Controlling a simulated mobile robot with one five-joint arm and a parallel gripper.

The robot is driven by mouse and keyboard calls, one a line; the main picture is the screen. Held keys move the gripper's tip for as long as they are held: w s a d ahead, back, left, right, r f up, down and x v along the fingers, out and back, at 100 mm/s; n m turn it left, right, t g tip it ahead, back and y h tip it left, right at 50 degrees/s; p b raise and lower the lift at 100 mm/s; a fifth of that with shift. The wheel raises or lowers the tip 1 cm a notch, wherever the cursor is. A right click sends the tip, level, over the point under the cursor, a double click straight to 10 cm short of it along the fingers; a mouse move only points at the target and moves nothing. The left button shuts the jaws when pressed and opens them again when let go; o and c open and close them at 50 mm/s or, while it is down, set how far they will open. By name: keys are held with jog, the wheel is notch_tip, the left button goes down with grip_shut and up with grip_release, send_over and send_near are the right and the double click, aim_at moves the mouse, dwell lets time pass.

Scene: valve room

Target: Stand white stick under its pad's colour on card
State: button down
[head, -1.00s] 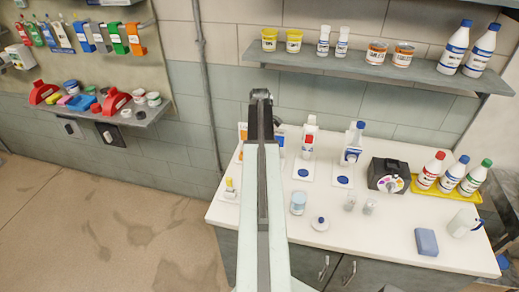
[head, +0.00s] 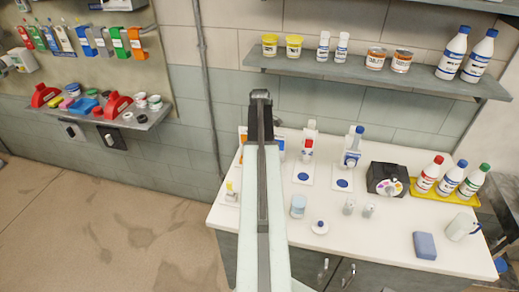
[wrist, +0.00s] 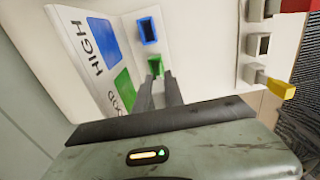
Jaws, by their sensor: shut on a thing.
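In the wrist view the white card (wrist: 75,48) carries a blue patch marked HIGH (wrist: 103,40) and a green patch (wrist: 126,92) whose word is partly cut off. A blue-rimmed slot (wrist: 148,30) and a green-rimmed slot (wrist: 156,66) lie beside them. My gripper (wrist: 158,84) is shut, its fingers pointing toward the green-rimmed slot. In the head view my arm covers most of the card, and my gripper is hidden.
A white holder with a yellow piece (wrist: 277,86) stands to the right in the wrist view. A shelf (head: 350,70) hangs above.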

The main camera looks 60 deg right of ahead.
jog(key=shift+f, duration=0.2)
jog(key=shift+w+d+f+b, duration=0.1)
jog(key=shift+d+f+b, duration=0.05)
jog(key=shift+f+b, duration=0.35)
jog(key=shift+w+d+f+b, duration=0.15)
jog(key=shift+f+b, duration=0.25)
jog(key=shift+b, duration=0.2)
jog(key=shift+s, duration=0.1)
jog(key=shift+f, duration=0.1)
